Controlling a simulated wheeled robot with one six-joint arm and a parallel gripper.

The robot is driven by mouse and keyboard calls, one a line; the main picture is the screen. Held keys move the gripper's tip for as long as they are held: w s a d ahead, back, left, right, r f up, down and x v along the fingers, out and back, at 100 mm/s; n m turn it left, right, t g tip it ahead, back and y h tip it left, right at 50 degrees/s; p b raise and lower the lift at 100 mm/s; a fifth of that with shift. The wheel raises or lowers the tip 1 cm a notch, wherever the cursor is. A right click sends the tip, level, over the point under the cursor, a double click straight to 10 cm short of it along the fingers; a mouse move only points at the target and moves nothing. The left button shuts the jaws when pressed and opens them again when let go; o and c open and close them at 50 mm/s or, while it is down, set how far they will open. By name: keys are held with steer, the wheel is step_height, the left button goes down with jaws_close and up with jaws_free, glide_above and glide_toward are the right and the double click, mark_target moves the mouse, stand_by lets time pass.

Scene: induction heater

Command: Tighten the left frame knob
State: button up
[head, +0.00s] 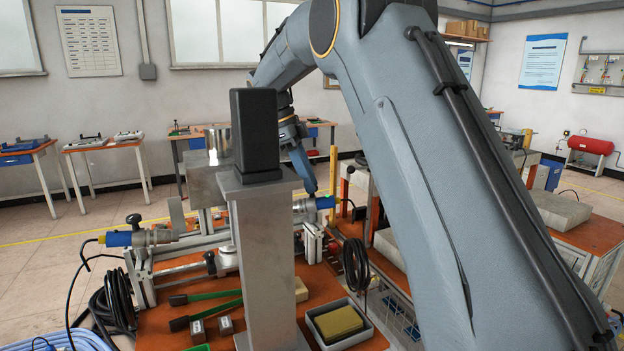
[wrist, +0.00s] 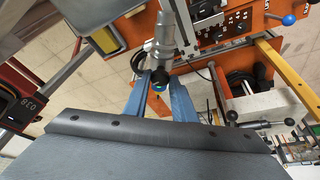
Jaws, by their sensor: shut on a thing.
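In the head view my gripper (head: 310,187) reaches down behind the grey post, beside a silver fitting with a blue end (head: 324,202). A similar blue-ended fitting (head: 120,239) lies farther left, with a black ball knob (head: 133,219) above it. I cannot tell which part is the left frame knob. The post and my arm hide much of the frame.
A grey post with a black block (head: 256,135) stands in front. The orange bench (head: 185,302) holds green-handled tools (head: 205,299) and a tray (head: 322,335). Black cable coils (head: 356,265) hang near the frame. A yellow bar (wrist: 285,75) passes at the right in the wrist view.

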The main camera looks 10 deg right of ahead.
steer(key=shift+o, duration=0.2)
steer(key=shift+w+r+m+g, duration=0.1)
steer(key=shift+w+m+g, duration=0.15)
steer(key=shift+m, duration=0.85)
steer(key=shift+y, duration=0.3)
steer(key=shift+c, duration=0.2)
steer(key=o, duration=1)
steer(key=shift+o, duration=0.4)
steer(key=b+v, duration=0.1)
steer(key=v, duration=0.6)
steer(key=shift+r+b, duration=0.3)
steer(key=shift+b, duration=0.05)
steer(key=shift+w+a+r, duration=0.1)
